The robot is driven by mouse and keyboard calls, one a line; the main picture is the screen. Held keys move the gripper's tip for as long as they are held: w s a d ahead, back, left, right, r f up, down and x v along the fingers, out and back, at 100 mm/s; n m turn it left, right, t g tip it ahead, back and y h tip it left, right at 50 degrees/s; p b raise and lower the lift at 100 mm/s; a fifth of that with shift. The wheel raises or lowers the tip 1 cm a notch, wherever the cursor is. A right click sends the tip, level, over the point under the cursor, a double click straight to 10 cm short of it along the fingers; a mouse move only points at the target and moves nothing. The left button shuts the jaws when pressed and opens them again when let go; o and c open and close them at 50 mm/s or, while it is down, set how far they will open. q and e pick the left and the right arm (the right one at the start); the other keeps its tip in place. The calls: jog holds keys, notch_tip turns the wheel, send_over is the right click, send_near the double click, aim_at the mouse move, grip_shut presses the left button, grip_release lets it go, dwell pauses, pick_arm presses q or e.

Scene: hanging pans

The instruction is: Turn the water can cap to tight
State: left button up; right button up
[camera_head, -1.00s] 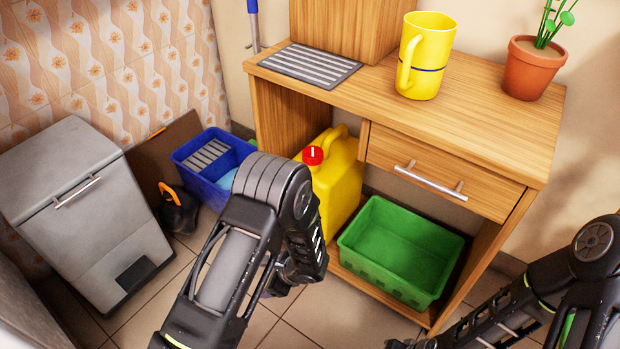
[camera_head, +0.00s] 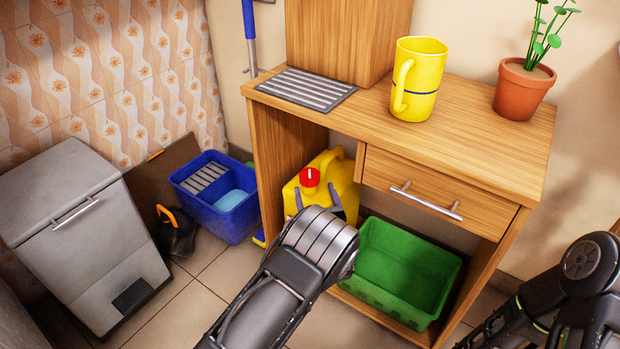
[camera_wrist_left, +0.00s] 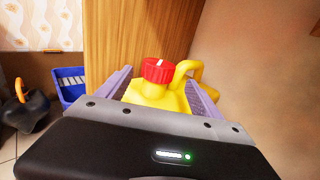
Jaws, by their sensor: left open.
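The yellow water can (camera_head: 343,172) stands in the open shelf of the wooden desk, left of the green crate. Its red cap (camera_head: 310,177) with a white mark sits on top toward the front. My left gripper (camera_head: 318,200) is open, its two purple-grey fingers apart in front of the can, just below the cap. In the left wrist view the red cap (camera_wrist_left: 158,70) and the can (camera_wrist_left: 160,95) appear between the fingers. I cannot tell whether the fingers touch the can. My right arm shows at the lower right; its gripper is out of view.
A green crate (camera_head: 447,292) stands right of the can in the shelf. The desk (camera_head: 470,125) holds a yellow mug (camera_head: 425,80), a plant pot (camera_head: 522,90) and a striped mat (camera_head: 305,88). A blue bucket (camera_head: 235,222) and a grey bin (camera_head: 80,240) stand left.

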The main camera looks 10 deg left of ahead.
aim_at(309, 177)
pick_arm(q)
jog(key=b+x, duration=0.2)
jog(key=x, duration=0.4)
jog(key=shift+s+a+f, duration=0.1)
jog(key=shift+f, duration=0.1)
jog(key=shift+w+a+r, duration=0.1)
jog(key=shift+w+a, duration=0.1)
jog(key=shift+w, duration=0.25)
jog(key=shift+c, duration=0.3)
jog(key=c, duration=1.3)
